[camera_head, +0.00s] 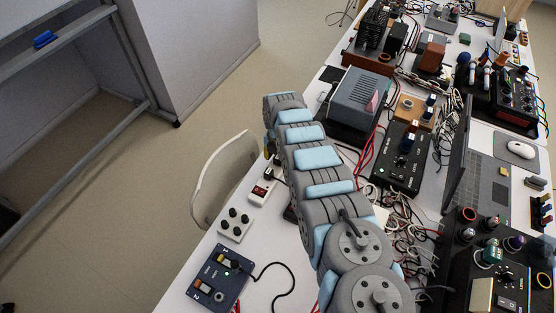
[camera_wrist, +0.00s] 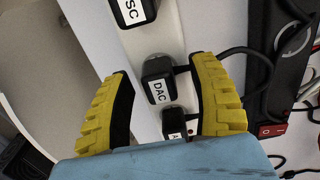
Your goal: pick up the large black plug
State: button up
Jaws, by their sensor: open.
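In the wrist view three black plugs sit in a row on a white power strip (camera_wrist: 142,46). A plug labelled DAC (camera_wrist: 156,72) is in the middle, a plug with a partly cut-off label ending in SC (camera_wrist: 130,12) is at the top edge. A third plug (camera_wrist: 172,117) is below, its label mostly hidden. My gripper (camera_wrist: 162,72) is open, its yellow fingers either side of the DAC plug with gaps visible. I cannot tell which plug is largest.
A black cable runs right from beside the DAC plug. A black strip with a red switch (camera_wrist: 271,130) lies to the right. In the head view, a grey box (camera_head: 357,98), black control box (camera_head: 403,155) and blue switch box (camera_head: 219,276) stand nearby; a white chair (camera_head: 207,180) is left.

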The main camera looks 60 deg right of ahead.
grip_shut()
